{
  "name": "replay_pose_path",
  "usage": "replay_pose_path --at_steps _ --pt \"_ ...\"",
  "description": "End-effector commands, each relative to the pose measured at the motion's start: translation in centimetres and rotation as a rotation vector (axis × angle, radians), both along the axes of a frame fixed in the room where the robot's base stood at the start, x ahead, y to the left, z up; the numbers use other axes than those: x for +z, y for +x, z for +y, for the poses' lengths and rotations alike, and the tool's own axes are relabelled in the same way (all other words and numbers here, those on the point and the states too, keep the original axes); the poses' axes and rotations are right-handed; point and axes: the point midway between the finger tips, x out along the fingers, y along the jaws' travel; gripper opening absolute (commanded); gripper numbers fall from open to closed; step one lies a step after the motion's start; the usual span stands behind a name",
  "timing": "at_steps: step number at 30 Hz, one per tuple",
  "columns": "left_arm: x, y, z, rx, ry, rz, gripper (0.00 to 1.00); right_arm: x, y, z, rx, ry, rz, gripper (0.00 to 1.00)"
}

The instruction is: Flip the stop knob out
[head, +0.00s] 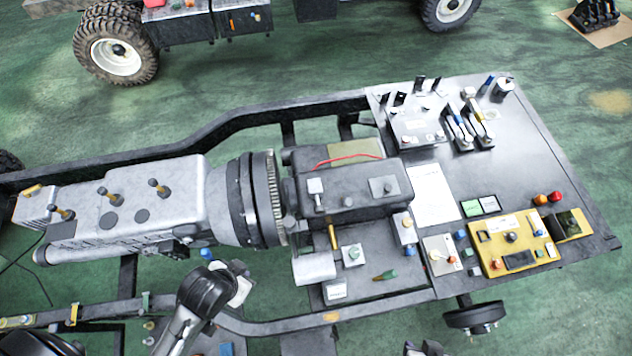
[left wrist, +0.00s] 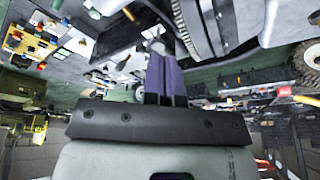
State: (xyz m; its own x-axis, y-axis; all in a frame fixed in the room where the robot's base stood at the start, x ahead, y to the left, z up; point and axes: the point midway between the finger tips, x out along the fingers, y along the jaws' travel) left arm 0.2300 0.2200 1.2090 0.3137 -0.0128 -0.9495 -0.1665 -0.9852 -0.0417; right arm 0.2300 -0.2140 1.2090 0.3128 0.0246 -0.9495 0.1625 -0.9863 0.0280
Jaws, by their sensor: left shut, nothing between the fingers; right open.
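No knob can be read as the stop knob. Candidates are a red-orange knob (head: 540,199) beside the yellow control panel (head: 497,262), a green knob (head: 386,275) on the lower plate and a brass lever (head: 333,237) by the gearbox. My left gripper shows in the left wrist view with purple fingers (left wrist: 166,78) together and nothing between them, below the machinery and apart from the yellow panel. My right gripper (head: 425,348) is open; only a small dark part shows at the bottom edge of the head view, apart from the knobs.
A grey engine block (head: 135,205) with several levers lies across the chassis frame (head: 235,122). Lever units (head: 465,130) stand at the table's back. A white sheet (head: 432,193) lies mid-table. A wheeled vehicle (head: 115,48) stands behind; green floor between is clear.

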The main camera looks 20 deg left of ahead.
Motion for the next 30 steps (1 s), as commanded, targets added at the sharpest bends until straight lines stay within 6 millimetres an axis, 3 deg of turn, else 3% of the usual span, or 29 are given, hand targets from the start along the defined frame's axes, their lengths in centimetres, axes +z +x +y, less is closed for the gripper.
replay_pose_path --at_steps 10,14,17,24,30 --pt "-0.3 -0.4 -0.4 0.003 -0.013 0.012 0.00 -0.3 -0.5 -0.4 0.006 -0.012 0.012 0.43" --pt "-1.9 0.9 -1.1 -0.042 -0.031 0.013 0.00 -1.4 -0.5 -0.4 0.007 -0.014 0.010 0.43" --pt "-4.8 3.1 -2.6 -0.134 -0.071 0.021 0.00 -3.3 -0.4 -0.4 0.007 -0.013 0.008 0.43" --pt "-13.6 11.9 -7.1 -0.503 -0.200 0.081 0.00 -10.3 -0.3 -0.3 0.004 -0.010 0.007 0.43" --pt "-18.2 19.5 -7.8 -0.763 -0.274 0.156 0.00 -16.0 -0.2 -0.1 0.002 -0.005 0.005 0.43"
